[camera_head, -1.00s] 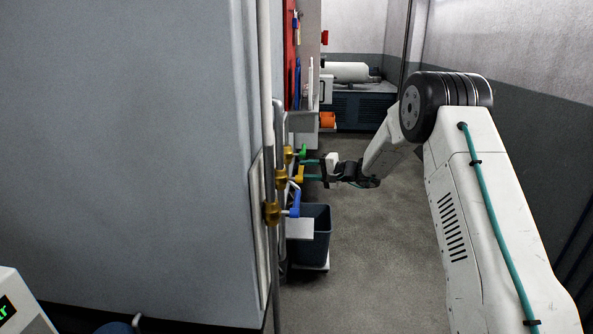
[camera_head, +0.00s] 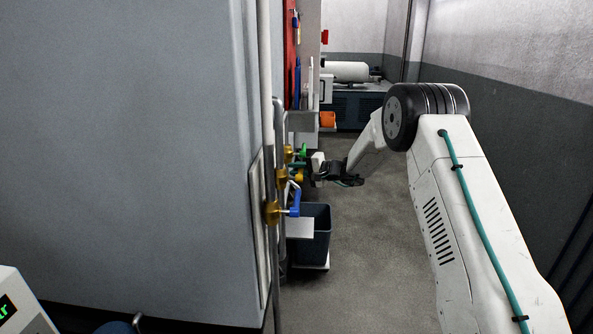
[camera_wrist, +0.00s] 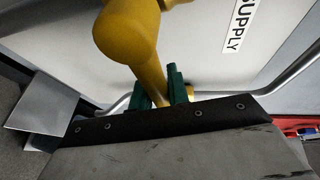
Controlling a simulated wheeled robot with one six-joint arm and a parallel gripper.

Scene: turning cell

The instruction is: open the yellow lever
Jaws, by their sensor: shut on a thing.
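The yellow lever (camera_head: 297,175) sits on the middle of several brass valves on the pipes at the side of the large grey cabinet. In the wrist view the yellow lever (camera_wrist: 147,62) runs down from its thick hub into my gripper (camera_wrist: 163,92). The green fingers stand on either side of the lever's narrow end and are shut on it. In the head view my gripper (camera_head: 303,171) reaches the valves from the right; its fingertips are partly hidden there. The lever's far end is hidden behind the gripper body in the wrist view.
A green lever (camera_head: 303,150) is just above and beyond, and a blue lever (camera_head: 295,203) is nearer. A bent grey pipe (camera_wrist: 290,78) passes close by. A dark bin (camera_head: 318,240) stands below. The floor to the right is clear.

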